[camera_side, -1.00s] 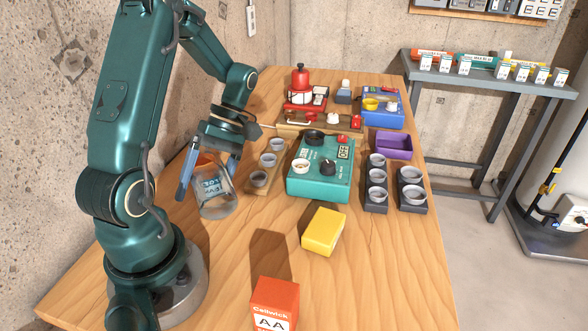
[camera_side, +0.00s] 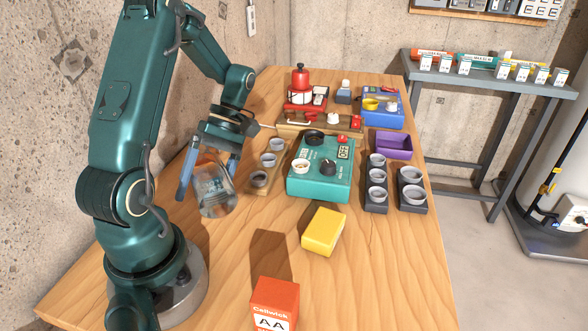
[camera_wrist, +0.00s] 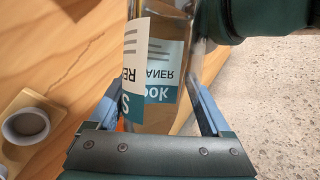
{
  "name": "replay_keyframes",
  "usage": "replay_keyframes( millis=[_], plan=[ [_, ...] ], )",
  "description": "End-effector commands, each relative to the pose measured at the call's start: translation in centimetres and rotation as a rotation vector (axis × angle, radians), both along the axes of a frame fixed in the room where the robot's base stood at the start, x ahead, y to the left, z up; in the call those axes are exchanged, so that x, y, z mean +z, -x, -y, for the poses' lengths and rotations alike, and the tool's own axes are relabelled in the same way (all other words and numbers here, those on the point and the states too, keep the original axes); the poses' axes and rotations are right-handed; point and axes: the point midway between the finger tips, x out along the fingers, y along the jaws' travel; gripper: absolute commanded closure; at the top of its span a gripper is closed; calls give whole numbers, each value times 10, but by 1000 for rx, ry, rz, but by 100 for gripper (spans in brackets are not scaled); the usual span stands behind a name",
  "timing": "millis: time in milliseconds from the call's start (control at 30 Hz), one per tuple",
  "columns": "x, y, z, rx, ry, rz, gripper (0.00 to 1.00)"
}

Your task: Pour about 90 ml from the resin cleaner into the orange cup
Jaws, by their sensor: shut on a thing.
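The resin cleaner is a clear bottle (camera_side: 216,198) with a white and teal label, held between the fingers of my gripper (camera_side: 208,182) above the left part of the table. It leans in the side view. In the wrist view the bottle (camera_wrist: 158,70) fills the middle, its label lettering upside down, between both fingers (camera_wrist: 153,112). A patch of orange shows behind the bottle near the fingers in the side view, and a sliver in the wrist view. I cannot tell whether it is the orange cup. No whole orange cup is visible.
A wooden holder with grey cups (camera_side: 259,179) stands right of the bottle, beside a teal device (camera_side: 320,183). A yellow box (camera_side: 323,232) and an orange carton (camera_side: 275,304) stand nearer. Dark cup holders (camera_side: 376,206) and a purple bin (camera_side: 393,146) are farther right.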

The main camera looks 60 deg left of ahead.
Motion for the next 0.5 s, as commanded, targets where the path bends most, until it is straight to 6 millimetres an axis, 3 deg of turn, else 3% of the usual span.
replay_keyframes(
  millis=[500],
  plan=[
    [0,0,2,1,43,-5,91]
  ],
)
